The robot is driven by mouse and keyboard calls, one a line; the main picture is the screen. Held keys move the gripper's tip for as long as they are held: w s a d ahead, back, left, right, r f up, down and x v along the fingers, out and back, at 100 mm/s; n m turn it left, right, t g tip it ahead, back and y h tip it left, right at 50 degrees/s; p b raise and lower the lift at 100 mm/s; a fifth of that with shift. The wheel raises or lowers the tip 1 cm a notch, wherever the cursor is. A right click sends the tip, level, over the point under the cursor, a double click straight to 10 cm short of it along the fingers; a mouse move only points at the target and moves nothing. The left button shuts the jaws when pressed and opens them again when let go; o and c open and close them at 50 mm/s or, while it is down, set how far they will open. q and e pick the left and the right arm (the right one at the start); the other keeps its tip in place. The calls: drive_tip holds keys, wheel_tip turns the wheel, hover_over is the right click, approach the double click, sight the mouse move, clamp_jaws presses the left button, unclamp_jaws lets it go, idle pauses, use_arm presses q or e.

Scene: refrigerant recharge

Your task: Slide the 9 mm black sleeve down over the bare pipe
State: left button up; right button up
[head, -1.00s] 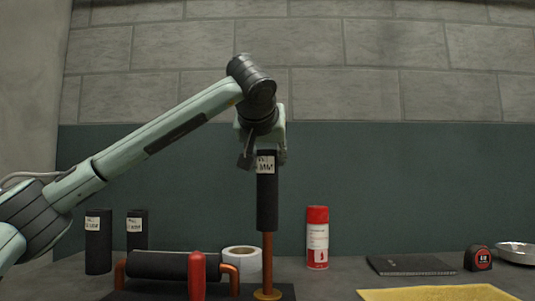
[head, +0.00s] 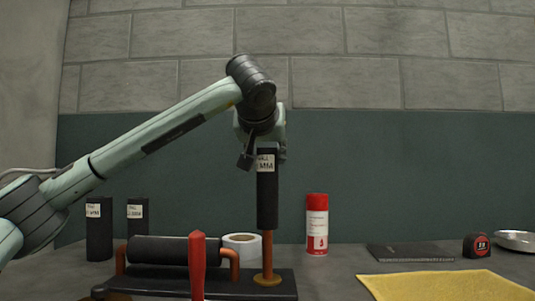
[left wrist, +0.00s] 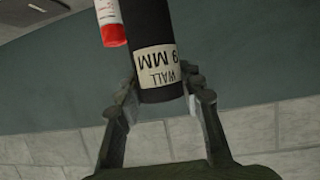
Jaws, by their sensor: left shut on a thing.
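The 9 mm black sleeve (head: 267,200) stands upright in the head view, with its lower end around the upper part of the bare copper pipe (head: 267,258). Copper shows between the sleeve's lower end and the pipe's base. My left gripper (head: 264,150) is shut on the sleeve near its top, by the white label. In the left wrist view, the sleeve (left wrist: 150,30) with its label "WALL 9 MM" sits between the two fingers (left wrist: 160,95). My right gripper is in neither view.
Two other labelled black sleeves (head: 99,230) (head: 138,222) stand at the left. A covered horizontal pipe (head: 175,250), a red-handled tool (head: 197,265) and a tape roll (head: 242,246) are left of the pipe.

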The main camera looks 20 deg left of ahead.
sight(266, 200)
use_arm(q)
drive_tip(key=shift+f+b, duration=0.75)
drive_tip(key=shift+f, duration=0.9)
drive_tip(key=shift+f+b, duration=1.1)
drive_tip(key=shift+f, duration=0.95)
drive_tip(key=shift+f+b, duration=0.85)
drive_tip(key=shift+f, duration=0.6)
drive_tip(key=o, duration=1.2)
